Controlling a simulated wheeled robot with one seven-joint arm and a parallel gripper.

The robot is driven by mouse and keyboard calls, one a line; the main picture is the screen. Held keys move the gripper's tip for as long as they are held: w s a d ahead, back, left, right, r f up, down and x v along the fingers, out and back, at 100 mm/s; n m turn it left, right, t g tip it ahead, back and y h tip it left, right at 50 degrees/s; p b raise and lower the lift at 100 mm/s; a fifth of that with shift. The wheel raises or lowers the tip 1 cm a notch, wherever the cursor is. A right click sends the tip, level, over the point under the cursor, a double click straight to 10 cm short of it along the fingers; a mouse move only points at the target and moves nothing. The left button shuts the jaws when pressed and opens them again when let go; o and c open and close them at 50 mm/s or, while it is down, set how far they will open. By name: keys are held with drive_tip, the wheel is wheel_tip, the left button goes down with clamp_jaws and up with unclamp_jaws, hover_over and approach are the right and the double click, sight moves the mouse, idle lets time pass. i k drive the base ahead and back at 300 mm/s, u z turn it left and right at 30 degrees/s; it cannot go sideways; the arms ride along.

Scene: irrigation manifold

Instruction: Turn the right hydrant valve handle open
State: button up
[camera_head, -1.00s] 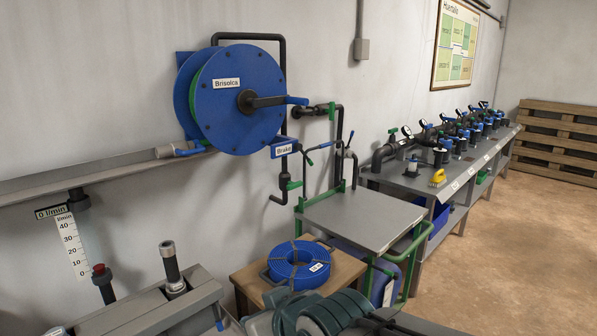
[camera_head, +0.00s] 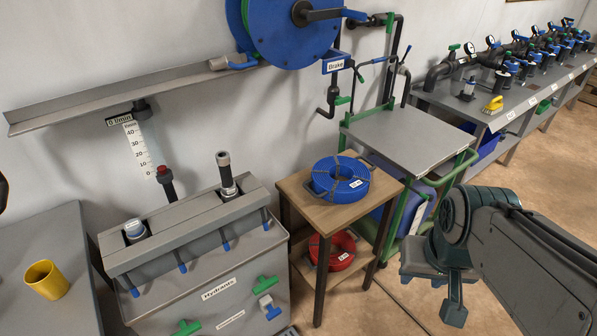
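The grey hydrant box (camera_head: 215,283), labelled "Hydrants", stands at the lower left. Two risers come out of its top: a left one with a pale cap (camera_head: 134,228) and a right one with a grey cap (camera_head: 224,160). On its front, a green handle (camera_head: 265,284) sits at the right, just above a white-and-blue part (camera_head: 270,306). Another green handle (camera_head: 185,327) is at the left, by the bottom edge. My arm is at the lower right, well apart from the box. My gripper (camera_head: 448,290) seems to be at its lower end; its finger opening is unclear.
A wooden stand (camera_head: 345,201) with a blue hose coil (camera_head: 341,180) above and a red coil (camera_head: 332,250) below stands between the box and my arm. A green-framed cart (camera_head: 408,140) is behind. A yellow cup (camera_head: 46,279) is on the left table. Floor shows at right.

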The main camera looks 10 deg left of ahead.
sight(265, 285)
drive_tip(key=z, duration=1.65)
drive_tip(key=k, duration=1.2)
drive_tip(key=u, duration=1.45)
drive_tip(key=i, duration=0.5)
drive_tip(key=z, duration=0.05)
